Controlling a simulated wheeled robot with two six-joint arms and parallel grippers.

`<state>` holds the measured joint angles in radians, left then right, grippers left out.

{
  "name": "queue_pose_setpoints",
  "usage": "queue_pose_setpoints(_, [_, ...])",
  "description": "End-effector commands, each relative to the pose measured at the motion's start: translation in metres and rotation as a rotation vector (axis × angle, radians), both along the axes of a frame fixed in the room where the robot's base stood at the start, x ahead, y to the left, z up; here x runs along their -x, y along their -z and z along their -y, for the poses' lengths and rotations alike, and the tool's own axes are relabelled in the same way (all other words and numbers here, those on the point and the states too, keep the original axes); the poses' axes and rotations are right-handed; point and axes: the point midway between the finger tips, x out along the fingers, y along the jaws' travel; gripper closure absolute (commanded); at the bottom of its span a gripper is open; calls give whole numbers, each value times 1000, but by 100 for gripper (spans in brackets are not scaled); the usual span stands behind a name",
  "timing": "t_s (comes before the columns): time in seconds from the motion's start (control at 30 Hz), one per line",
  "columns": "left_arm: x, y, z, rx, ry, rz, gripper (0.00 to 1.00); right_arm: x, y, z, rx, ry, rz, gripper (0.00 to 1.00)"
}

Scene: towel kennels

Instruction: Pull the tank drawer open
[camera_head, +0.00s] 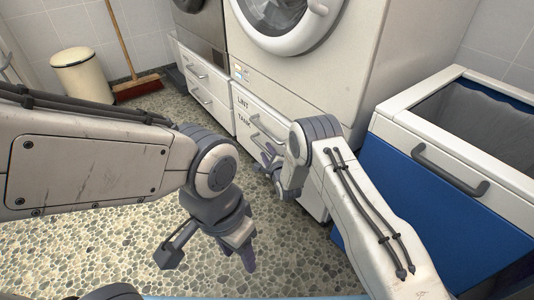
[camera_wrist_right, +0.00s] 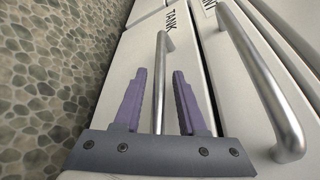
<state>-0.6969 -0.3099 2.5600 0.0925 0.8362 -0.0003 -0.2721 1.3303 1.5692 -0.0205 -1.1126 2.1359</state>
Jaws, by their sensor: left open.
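The tank drawer (camera_head: 243,127) is the lower white drawer under the front-loading machine, marked TANK, and looks flush with the front. Its front also shows in the right wrist view (camera_wrist_right: 200,62). Its silver bar handle (camera_wrist_right: 161,60) runs between the two purple fingers of my right gripper (camera_wrist_right: 158,72), with a gap on each side. My right gripper (camera_head: 266,160) is open at the drawer front; in the head view it partly hides the handle. My left gripper (camera_head: 209,258) is open and empty above the floor, left of the drawer.
The lint drawer (camera_head: 239,97) with its own bar handle (camera_wrist_right: 265,85) lies directly above. A blue and white bin (camera_head: 400,190) stands close on the right. A cream bin (camera_head: 82,77) and a broom (camera_head: 137,87) stand at the back left. Pebbled floor before the drawers is clear.

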Motion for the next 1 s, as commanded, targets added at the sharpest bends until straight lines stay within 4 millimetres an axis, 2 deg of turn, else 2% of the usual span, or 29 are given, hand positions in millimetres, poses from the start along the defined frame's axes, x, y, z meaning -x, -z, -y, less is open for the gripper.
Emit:
queue_pose_setpoints(0.03, [0,0,0,0,0,0,50,0,0,0,0,0,0,83])
queue_pose_setpoints(0.07, [0,0,0,0,0,0,50,0,0,0,0,0,0,95])
queue_pose_setpoints(0.1, [0,0,0,0,0,0,50,0,0,0,0,0,0,100])
queue_pose_setpoints(1.0, [0,0,0,0,0,0,50,1,1,1,0,0,-1,100])
